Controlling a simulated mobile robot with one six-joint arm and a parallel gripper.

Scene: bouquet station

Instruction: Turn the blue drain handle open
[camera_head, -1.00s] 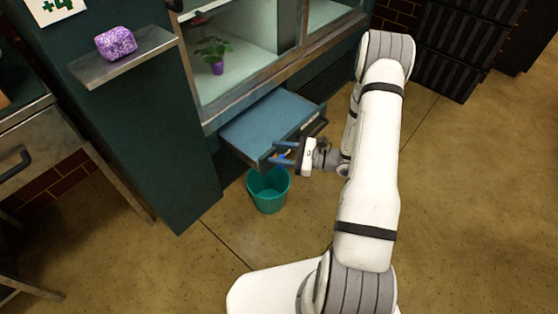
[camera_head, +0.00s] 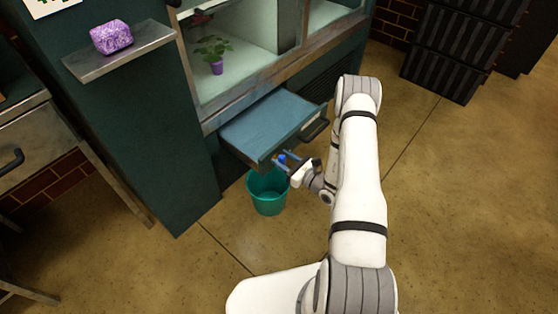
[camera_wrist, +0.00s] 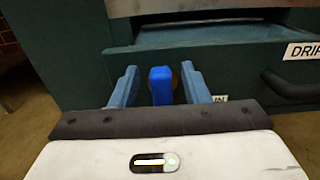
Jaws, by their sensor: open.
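The blue drain handle (camera_wrist: 161,86) is on the front of the pulled-out drip drawer (camera_wrist: 240,62). In the wrist view it stands upright between the two fingers of my gripper (camera_wrist: 158,88), with a gap on each side. My gripper is open and points at the drawer front. In the head view the handle (camera_head: 282,158) is a small blue spot at the drawer's near corner, just beyond my gripper (camera_head: 284,163). A brass-coloured fitting shows partly behind the handle. Whether the fingers touch the drawer front, I cannot tell.
A teal bucket (camera_head: 267,192) stands on the floor under the drawer corner. A black drawer pull (camera_wrist: 290,86) sits right of the handle. A purple block (camera_head: 111,38) lies on a metal shelf (camera_head: 125,52) at left.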

